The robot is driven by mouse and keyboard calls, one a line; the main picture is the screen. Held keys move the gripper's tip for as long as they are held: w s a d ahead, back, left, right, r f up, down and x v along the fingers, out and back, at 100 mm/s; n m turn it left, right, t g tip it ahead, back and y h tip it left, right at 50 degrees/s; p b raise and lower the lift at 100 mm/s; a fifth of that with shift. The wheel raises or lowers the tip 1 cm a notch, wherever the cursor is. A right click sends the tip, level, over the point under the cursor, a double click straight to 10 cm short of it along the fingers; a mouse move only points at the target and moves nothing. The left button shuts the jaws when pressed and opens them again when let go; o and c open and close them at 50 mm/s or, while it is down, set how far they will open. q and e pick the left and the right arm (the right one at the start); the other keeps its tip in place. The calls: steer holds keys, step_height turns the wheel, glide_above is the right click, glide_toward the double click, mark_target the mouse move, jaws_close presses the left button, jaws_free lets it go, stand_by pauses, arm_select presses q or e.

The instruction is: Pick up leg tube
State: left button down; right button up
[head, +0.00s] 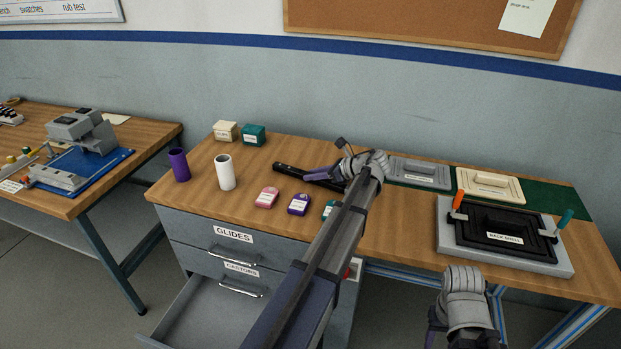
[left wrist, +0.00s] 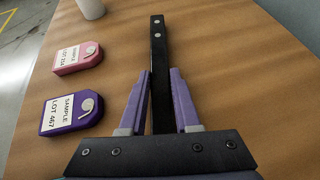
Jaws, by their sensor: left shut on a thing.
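The leg tube is a black bar (head: 290,168) with two light round spots near one end, on the wooden bench behind the sample pucks. In the left wrist view the tube (left wrist: 158,42) runs straight away between the fingers. My left gripper (head: 317,176) is shut on the tube around its middle; it also shows in the left wrist view (left wrist: 162,78). The tube lies on or very close to the bench top; I cannot tell which. The tube's near end is hidden by the gripper. My right gripper (head: 465,325) is at the bottom edge, partly cut off, away from the tube.
Pink (head: 266,197), purple (head: 299,205) and teal (head: 329,209) sample pucks lie in front of the tube. A white cup (head: 225,172) and a purple cup (head: 179,165) stand left. A black shell fixture (head: 500,238) sits right. A lower drawer (head: 205,311) stands open.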

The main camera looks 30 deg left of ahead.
stand_by(0.3)
arm_select(q)
step_height(320, 180, up, 10)
steer(key=p, duration=1)
